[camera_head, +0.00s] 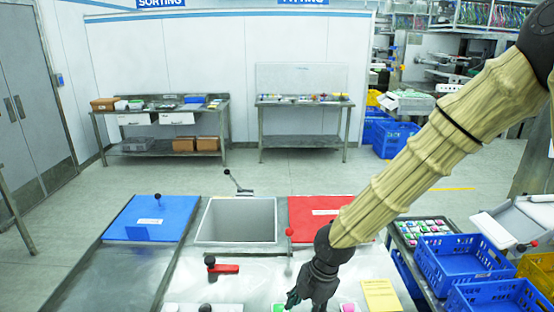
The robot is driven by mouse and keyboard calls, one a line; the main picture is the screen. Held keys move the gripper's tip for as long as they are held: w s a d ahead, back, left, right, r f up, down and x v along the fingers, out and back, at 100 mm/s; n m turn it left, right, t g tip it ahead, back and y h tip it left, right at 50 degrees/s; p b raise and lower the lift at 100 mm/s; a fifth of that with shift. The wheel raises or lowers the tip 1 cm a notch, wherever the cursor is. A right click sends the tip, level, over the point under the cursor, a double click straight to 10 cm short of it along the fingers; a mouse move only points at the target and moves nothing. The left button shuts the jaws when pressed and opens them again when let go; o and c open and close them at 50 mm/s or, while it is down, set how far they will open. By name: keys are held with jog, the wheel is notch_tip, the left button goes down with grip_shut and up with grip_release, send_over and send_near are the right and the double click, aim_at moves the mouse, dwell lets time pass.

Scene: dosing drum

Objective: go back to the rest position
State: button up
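My arm reaches in from the upper right of the head view. My gripper (296,298) hangs low over the front of the steel worktop (215,275), close to the bottom edge of the picture. It is dark and small, and its fingers do not show clearly enough to tell open from shut. A green piece (278,307) is just left of the fingers and a pink piece (347,307) is to the right. Both are cut by the bottom edge. I cannot tell whether the gripper touches either.
An open square bin (238,204) lies between a blue lid (150,218) and a red lid (307,235). A red-handled lever (223,268) and an upright red-knobbed rod (289,234) stand nearby. Blue crates (462,262) and a tray of pieces (424,229) are at the right.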

jog(key=s+d+f+m+b, duration=0.2)
jog(key=s+f+m, duration=0.55)
jog(key=f, duration=0.45)
jog(key=s+d+f+m+b, duration=0.1)
jog(key=s+d+f+m, duration=0.1)
jog(key=s+f+m, duration=0.8)
jog(key=s+d+f+m+h+b, duration=0.2)
jog(key=s+d+f+m, duration=0.6)
jog(key=s+d+f, duration=0.2)
notch_tip(320, 180, down, 3)
jog(key=shift+d+r+h, duration=0.2)
jog(key=shift+d+h, duration=0.2)
jog(key=shift+d, duration=0.65)
